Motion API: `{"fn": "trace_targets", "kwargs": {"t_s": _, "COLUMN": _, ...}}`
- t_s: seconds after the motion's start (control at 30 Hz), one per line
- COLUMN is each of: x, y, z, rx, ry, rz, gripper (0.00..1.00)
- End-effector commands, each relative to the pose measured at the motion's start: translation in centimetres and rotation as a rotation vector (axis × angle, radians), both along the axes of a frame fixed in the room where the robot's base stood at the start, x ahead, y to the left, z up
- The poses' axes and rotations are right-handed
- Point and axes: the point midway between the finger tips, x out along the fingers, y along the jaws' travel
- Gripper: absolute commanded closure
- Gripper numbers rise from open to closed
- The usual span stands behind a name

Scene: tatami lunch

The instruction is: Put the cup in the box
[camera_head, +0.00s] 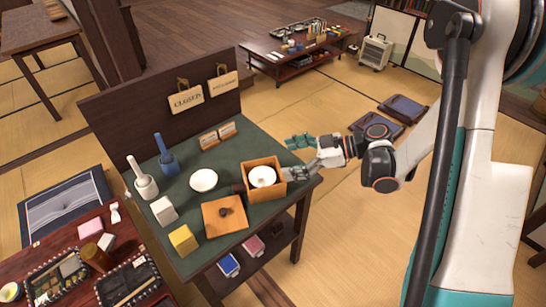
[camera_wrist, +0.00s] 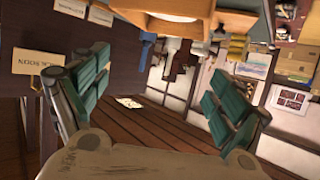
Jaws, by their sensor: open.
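The orange-brown wooden box (camera_head: 268,194) stands open on the green-topped table in the head view. A white round cup (camera_head: 262,176) shows inside it, within its walls. My gripper (camera_head: 293,157) is open and empty just right of the box, with its teal fingers spread. In the wrist view my gripper (camera_wrist: 157,68) is also open with nothing between its fingers. The box wall (camera_wrist: 205,12) and a white rim, probably the cup (camera_wrist: 165,17), show at the top edge of that view. The cup's lower part is hidden.
A square wooden lid (camera_head: 224,216) with a dark knob lies in front of the box. A white dish (camera_head: 203,180), a yellow block (camera_head: 183,240), a white block (camera_head: 164,210) and a blue bottle-like item (camera_head: 167,158) stand left. Open tatami lies right of the table.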

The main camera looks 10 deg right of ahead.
Motion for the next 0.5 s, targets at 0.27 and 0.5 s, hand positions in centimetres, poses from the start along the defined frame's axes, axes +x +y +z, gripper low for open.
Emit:
{"fn": "trace_targets", "kwargs": {"t_s": 0.27, "x": -0.5, "y": -2.2, "z": 0.9, "rx": 0.0, "ry": 0.0, "rz": -0.001, "gripper": 0.11}}
{"fn": "trace_targets", "kwargs": {"t_s": 0.5, "x": -0.5, "y": -2.3, "z": 0.9, "rx": 0.0, "ry": -0.001, "rz": 0.0, "gripper": 0.11}}
